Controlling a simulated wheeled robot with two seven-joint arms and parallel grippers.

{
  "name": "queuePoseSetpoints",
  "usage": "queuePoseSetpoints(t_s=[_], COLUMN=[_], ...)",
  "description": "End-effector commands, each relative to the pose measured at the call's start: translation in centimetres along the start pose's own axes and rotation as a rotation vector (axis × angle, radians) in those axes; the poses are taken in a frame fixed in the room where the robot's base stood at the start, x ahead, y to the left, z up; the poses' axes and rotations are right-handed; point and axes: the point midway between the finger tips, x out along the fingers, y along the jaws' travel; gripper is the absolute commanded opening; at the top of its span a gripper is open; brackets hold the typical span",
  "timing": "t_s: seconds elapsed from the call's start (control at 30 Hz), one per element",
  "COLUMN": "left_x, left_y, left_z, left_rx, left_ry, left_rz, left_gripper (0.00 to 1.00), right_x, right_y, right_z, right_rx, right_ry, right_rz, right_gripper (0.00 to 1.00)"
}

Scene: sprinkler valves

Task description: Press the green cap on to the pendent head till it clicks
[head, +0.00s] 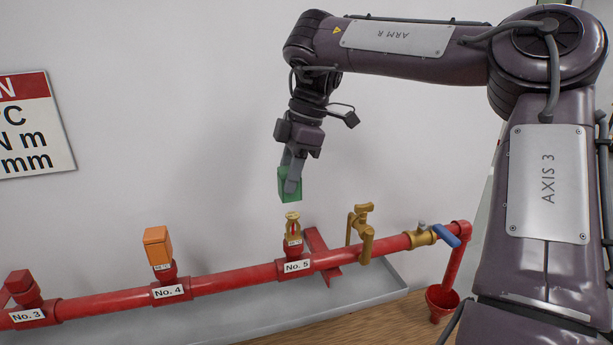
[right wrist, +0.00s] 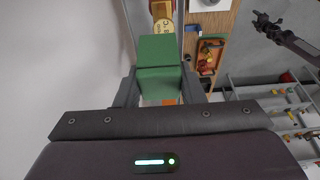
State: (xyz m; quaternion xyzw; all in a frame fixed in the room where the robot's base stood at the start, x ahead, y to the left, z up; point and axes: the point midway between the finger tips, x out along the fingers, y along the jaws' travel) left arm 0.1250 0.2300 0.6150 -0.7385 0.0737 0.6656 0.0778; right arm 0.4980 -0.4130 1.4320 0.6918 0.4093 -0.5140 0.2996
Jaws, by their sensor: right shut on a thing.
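The green cap (head: 289,184) is a box-shaped piece held in my right gripper (head: 291,178). The gripper points down and is shut on the cap. In the right wrist view the green cap (right wrist: 160,67) sits between the two fingers (right wrist: 160,90). The brass pendent head (head: 293,225) stands upright on the red pipe at the label No. 5 (head: 297,266). The cap is above the head, with a small gap showing between them. In the right wrist view a brass part (right wrist: 163,28) shows just beyond the cap.
The red pipe (head: 225,281) runs over a grey tray (head: 240,319). An orange cap (head: 157,246) stands at No. 4 and a red plug (head: 19,285) at No. 3. A brass fitting (head: 361,230) and a blue-handled valve (head: 445,236) are to the right of No. 5.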

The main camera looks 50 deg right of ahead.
Motion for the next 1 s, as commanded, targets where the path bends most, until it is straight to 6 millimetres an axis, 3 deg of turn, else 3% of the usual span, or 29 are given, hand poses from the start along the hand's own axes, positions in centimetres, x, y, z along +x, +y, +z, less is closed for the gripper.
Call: queuePoseSetpoints(t_s=[0.4,0.8,1.0], left_x=[-0.1,1.6,1.8], left_y=[0.4,0.2,0.2], left_z=[2.8,0.6,0.9], left_rx=[0.0,0.001,0.001], left_ry=[-0.039,-0.006,-0.009], left_rz=[0.005,0.002,0.002], left_gripper=[0.61,0.61,0.61], right_x=[0.0,2.2,2.7], right_y=[0.0,0.0,0.0], right_z=[-0.3,0.5,0.6], right_rx=[-0.009,-0.009,-0.008], right_ry=[0.004,0.004,0.004], right_rz=[-0.001,-0.001,-0.001], right_gripper=[0.12,0.12,0.12])
